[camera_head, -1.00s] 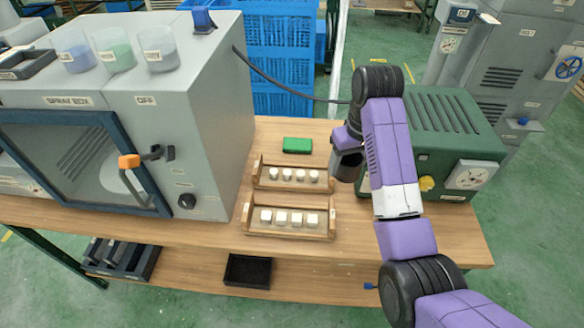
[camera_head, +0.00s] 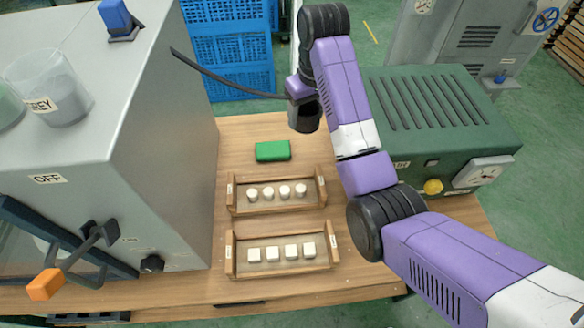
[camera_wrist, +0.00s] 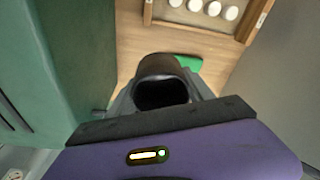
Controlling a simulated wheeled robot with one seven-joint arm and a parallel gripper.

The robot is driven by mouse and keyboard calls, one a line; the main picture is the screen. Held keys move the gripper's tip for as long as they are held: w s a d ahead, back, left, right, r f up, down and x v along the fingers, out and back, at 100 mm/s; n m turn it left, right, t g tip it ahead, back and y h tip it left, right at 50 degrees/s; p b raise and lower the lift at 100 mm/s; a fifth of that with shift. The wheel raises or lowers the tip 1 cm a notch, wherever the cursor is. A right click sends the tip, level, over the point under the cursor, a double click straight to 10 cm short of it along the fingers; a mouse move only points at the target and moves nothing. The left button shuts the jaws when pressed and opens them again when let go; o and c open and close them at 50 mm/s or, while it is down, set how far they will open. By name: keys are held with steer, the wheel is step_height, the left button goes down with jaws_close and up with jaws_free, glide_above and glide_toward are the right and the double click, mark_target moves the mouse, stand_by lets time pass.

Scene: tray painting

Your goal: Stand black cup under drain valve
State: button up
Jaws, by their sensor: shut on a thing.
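The black cup (camera_wrist: 163,82) is between the fingers of my gripper (camera_wrist: 160,94) in the wrist view, with its dark open mouth showing. In the head view the cup (camera_head: 306,116) hangs under my purple gripper (camera_head: 301,95), above the back of the table and right of the green block. My gripper is shut on the cup. A yellow knob (camera_head: 433,187) sits on the front of the green machine (camera_head: 440,118), but I cannot tell whether it is the drain valve. No part is clearly recognisable as the drain valve.
The green block (camera_head: 272,151) lies behind two wooden trays, one with round white pieces (camera_head: 322,191) and one with square ones (camera_head: 331,252). The grey spray box (camera_head: 165,150) stands left. The green machine blocks the right.

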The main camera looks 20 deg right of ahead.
mark_target(303, 165)
step_height(303, 165, down, 18)
steer(key=shift+b, duration=0.6)
steer(key=shift+f, duration=0.1)
steer(key=o, duration=1.4)
steer(key=shift+c, duration=0.2)
